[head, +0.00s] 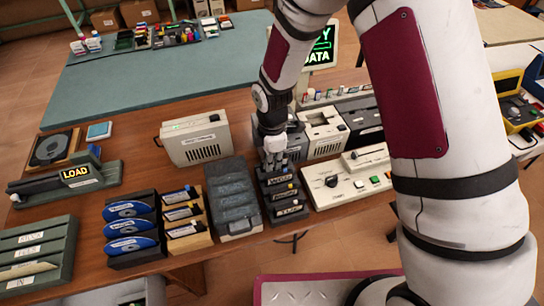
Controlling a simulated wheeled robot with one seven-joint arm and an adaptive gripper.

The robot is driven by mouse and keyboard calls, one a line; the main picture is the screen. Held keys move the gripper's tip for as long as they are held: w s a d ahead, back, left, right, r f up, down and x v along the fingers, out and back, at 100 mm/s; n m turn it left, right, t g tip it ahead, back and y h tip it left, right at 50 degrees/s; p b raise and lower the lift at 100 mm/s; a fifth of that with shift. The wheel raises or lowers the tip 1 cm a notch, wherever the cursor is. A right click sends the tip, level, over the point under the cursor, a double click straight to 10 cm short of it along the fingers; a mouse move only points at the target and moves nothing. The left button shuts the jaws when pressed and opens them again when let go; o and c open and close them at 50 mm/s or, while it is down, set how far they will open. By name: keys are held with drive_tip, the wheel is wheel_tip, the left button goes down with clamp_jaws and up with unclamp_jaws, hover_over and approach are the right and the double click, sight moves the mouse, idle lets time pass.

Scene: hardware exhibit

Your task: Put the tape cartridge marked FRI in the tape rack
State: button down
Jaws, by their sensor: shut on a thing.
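My gripper (273,158) points down over the back end of a dark stepped rack (287,216) near the table's front edge. Its fingers are close together on something small and dark; I cannot read a mark on it, and it is largely hidden by the fingers. The dark rack has several white labels on its front steps, too small to read surely. To the left, a wooden rack (204,241) holds several dark cartridges (183,213) with white labels and yellow spots. I cannot make out FRI on any of them.
A grey ribbed case (235,205) stands close left of the dark rack. A black rack with blue reels (128,228) is farther left. A cream control panel (346,187) is close right, and a beige box (196,138) stands behind. My arm covers the right side.

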drive_tip(key=shift+f, duration=0.1)
idle(0.3)
drive_tip(key=c, duration=1.5)
unclamp_jaws()
drive_tip(key=shift+c, duration=0.2)
drive_tip(key=shift+r+p, duration=1.1)
drive_tip(key=shift+r, duration=2.9)
